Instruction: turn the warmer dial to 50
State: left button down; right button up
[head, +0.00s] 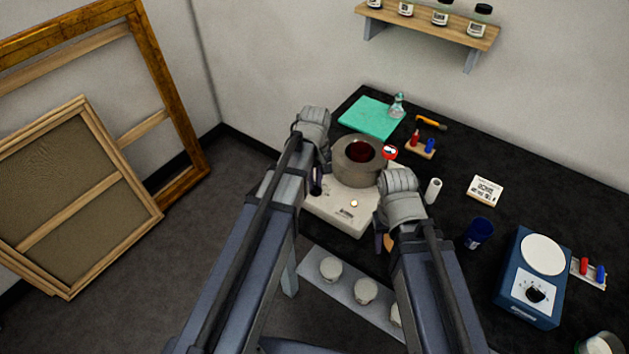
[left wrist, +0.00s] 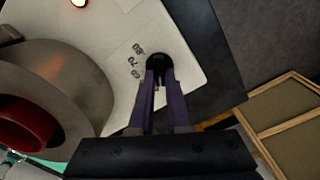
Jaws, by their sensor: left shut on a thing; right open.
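The warmer is a white flat base (head: 338,212) carrying a grey round pot (head: 352,172) with dark red contents. It also shows in the left wrist view (left wrist: 135,28), with the pot (left wrist: 75,75) at the left. Its dial is a black round knob (left wrist: 158,66) near the base's edge, beside printed marks that look like 80, 70 and 60. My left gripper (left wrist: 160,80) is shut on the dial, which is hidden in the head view. Its pointer is covered by the fingers, so I cannot read its setting. My right gripper (head: 384,240) is open and empty beside the warmer's right front.
A blue device (head: 532,280) with a white round plate and its own black knob stands at the right. A dark blue cup (head: 478,233), a white roll (head: 433,190) and a label card (head: 485,189) lie between. A green cloth (head: 368,117) is behind the pot.

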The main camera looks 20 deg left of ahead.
pick_arm(q)
jog(key=m, duration=0.4)
jog(key=shift+d+m, duration=0.1)
jog(key=shift+m, duration=0.2)
jog(key=shift+d+m, duration=0.15)
jog(key=shift+m, duration=1.85)
jog(key=c, duration=0.9)
grip_release()
jog(key=shift+r, duration=0.1)
pick_arm(e)
jog(key=shift+r, duration=0.1)
pick_arm(q)
notch_tip(320, 180, up, 8)
jog(key=p, duration=0.8)
pick_arm(e)
notch_tip(320, 180, up, 8)
jog(key=shift+f, duration=0.2)
